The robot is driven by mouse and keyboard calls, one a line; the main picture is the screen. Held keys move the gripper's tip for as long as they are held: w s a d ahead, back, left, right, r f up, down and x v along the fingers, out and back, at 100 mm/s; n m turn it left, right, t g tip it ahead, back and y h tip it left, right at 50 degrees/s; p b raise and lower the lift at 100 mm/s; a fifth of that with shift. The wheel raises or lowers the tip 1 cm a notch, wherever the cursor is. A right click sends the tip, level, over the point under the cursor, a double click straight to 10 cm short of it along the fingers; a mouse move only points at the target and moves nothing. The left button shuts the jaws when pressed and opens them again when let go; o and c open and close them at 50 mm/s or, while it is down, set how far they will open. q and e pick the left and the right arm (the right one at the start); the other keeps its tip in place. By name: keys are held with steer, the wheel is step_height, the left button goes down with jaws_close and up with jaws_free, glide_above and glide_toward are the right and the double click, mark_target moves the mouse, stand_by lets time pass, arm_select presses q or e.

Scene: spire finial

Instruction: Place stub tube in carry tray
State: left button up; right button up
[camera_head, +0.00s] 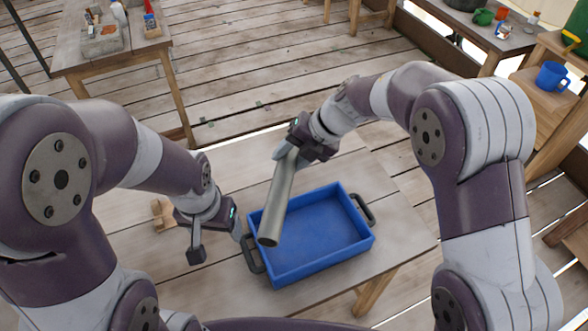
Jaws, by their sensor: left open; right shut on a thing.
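The stub tube (279,200) is a grey-green metal cylinder with an open dark lower end. My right gripper (291,151) is shut on its upper end. The tube slants down and left, over the left part of the carry tray in the picture; I cannot tell whether it touches the tray. The blue carry tray (322,230) is on the wooden table, has dark side handles, and looks empty inside. My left gripper (217,246) is open and empty at the tray's left side, close to the left handle (253,254); contact is unclear.
A small wooden piece (162,214) lies on the table (390,200) left of my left gripper. Another table with boxes (102,41) is at the upper left. Shelves with a blue mug (551,77) stand at the right. The tabletop right of the tray is clear.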

steer(key=s+d+f+m+t+b, duration=0.15)
steer(key=d+f+b, duration=0.25)
steer(key=d, duration=0.4)
steer(key=s+d+f+m+b, duration=0.1)
steer(key=s+d+f+b, duration=0.2)
steer(key=d, duration=0.4)
steer(key=w+a+f, duration=0.6)
steer(key=a+f, duration=0.4)
steer(key=f, duration=0.1)
steer(key=shift+w+f+b, duration=0.35)
steer(key=shift+w+f, duration=0.05)
steer(key=shift+f, duration=0.2)
